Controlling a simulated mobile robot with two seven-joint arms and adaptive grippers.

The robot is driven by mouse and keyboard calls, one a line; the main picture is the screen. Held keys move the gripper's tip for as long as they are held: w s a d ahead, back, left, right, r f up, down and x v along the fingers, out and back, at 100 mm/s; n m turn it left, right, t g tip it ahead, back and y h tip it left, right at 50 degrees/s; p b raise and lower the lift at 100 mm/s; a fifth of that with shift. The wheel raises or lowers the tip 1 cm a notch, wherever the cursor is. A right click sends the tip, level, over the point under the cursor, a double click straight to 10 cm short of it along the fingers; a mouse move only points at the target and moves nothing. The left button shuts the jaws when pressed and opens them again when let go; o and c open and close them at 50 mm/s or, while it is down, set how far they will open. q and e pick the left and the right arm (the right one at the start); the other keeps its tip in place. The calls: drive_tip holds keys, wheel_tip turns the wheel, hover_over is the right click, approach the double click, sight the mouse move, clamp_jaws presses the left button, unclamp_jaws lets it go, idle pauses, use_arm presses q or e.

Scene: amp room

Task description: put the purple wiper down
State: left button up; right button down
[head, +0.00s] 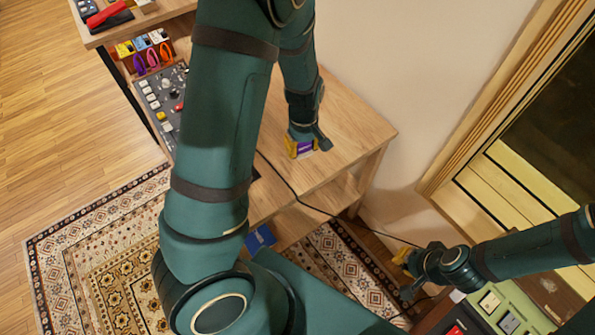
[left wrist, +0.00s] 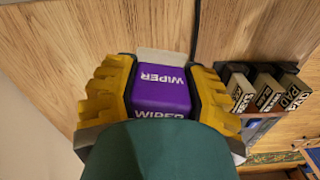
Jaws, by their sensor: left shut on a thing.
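My left gripper (head: 301,147) is over the right part of the wooden table (head: 345,120), close to its top. In the left wrist view, its two yellow fingers (left wrist: 160,92) are shut on the purple wiper (left wrist: 162,95), a box-shaped thing with white "WIPER" lettering and a pale edge at its far side. Only a sliver of the wiper (head: 305,146) shows in the head view. I cannot tell whether it touches the table. My right gripper (head: 405,265), with a yellow fingertip, is at the lower right, away from the table; its opening is not clear.
A dark cable (head: 330,212) runs across the table and past its edge towards my right gripper. A mixer panel (head: 160,98) lies at the left. Several labelled boxes (left wrist: 265,92) stand at the right in the left wrist view. The tabletop around the wiper looks clear.

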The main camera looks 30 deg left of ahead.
use_arm(q)
drive_tip(key=shift+s+a+f+n+b, duration=0.1)
drive_tip(key=shift+a+f+n+b, duration=0.25)
drive_tip(key=shift+a+f+n, duration=0.55)
drive_tip(key=b, duration=0.1)
hover_over(298, 172)
wheel_tip(298, 172, down, 4)
drive_tip(key=shift+a+f, duration=0.1)
drive_tip(key=shift+f, duration=0.05)
drive_tip(key=shift+f+b, duration=0.8)
drive_tip(key=shift+f, duration=1.45)
drive_tip(key=shift+f, duration=0.2)
drive_tip(key=o, duration=1.1)
